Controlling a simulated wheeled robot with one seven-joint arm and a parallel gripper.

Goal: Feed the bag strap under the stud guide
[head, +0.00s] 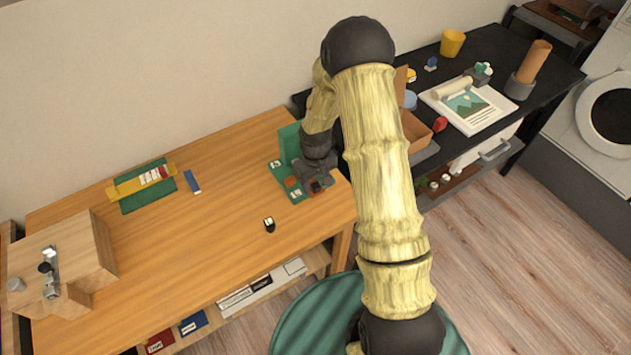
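My gripper (319,184) is low over the right end of the wooden table, at a green stand (288,143) with an upright panel and a flat base. Small orange and white pieces show on the base beside it. The gripper's fingers are small and dark, and I cannot tell whether they are open or hold anything. A yellow strip (130,186) with a white label lies across a green mat (145,201) at the table's left. I cannot make out for certain which thing is the bag strap or the stud guide; part of the stand is hidden by my gripper.
A blue block (192,182) and a small black item (269,224) lie on the wooden table (215,240). A wooden block with a metal fixture (50,268) stands at the left. A black desk (545,80) with a cup, box and picture is at right.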

